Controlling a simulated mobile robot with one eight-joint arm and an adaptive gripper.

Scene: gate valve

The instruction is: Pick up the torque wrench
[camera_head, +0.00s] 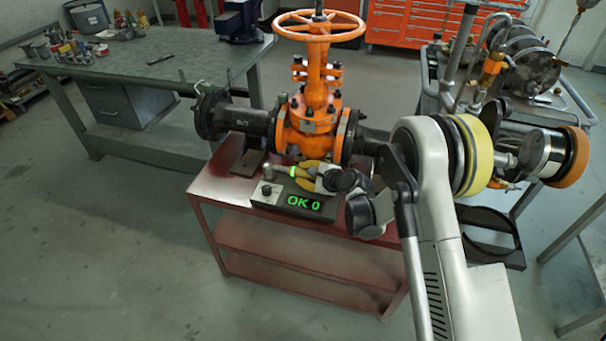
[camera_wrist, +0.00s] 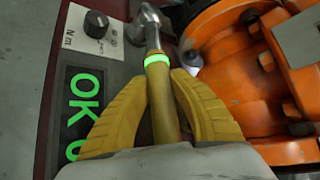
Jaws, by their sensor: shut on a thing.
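The torque wrench (camera_wrist: 163,105) has a brass-coloured handle, a glowing green ring and a metal head. In the wrist view it runs upright between the two yellow fingers of my gripper (camera_wrist: 164,82), which is shut on the handle just below the ring. In the head view my gripper (camera_head: 306,171) is at the black display box in front of the valve, and the wrench (camera_head: 279,171) points left from it. The rear end of the handle is hidden by my gripper. I cannot tell whether the wrench touches the box (camera_head: 262,198).
The orange gate valve (camera_head: 317,110) with its handwheel stands right behind my gripper on a red table (camera_head: 215,190). The box display reads "OK 0" in green. A workbench (camera_head: 190,72) is at the left, and a cluttered cart (camera_head: 560,95) at the right. Floor at the front left is clear.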

